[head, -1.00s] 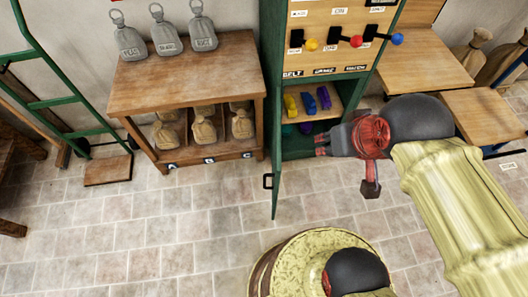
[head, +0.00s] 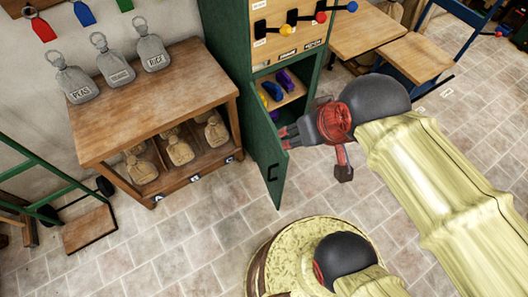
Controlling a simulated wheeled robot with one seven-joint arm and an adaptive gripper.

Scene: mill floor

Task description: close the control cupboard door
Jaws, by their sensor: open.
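The green control cupboard (head: 225,45) stands at the top middle of the head view. Its lower door (head: 262,150) hangs open towards me, its outer face turned left, with a dark bar handle (head: 272,172) near the free edge. My gripper (head: 285,138) is open, just right of the door on its inner side. The fingertips overlap the door's edge in the picture; I cannot tell whether they touch it. Inside, a wooden shelf (head: 292,97) holds blue, purple and yellow items. My gripper and the door hide part of the interior.
A wooden bench (head: 160,100) with grey labelled weights on top and sacks below stands left of the cupboard. Wooden tables (head: 415,57) stand at the right. A green hand truck (head: 50,170) is at the far left. Tiled floor (head: 190,240) before the door is clear.

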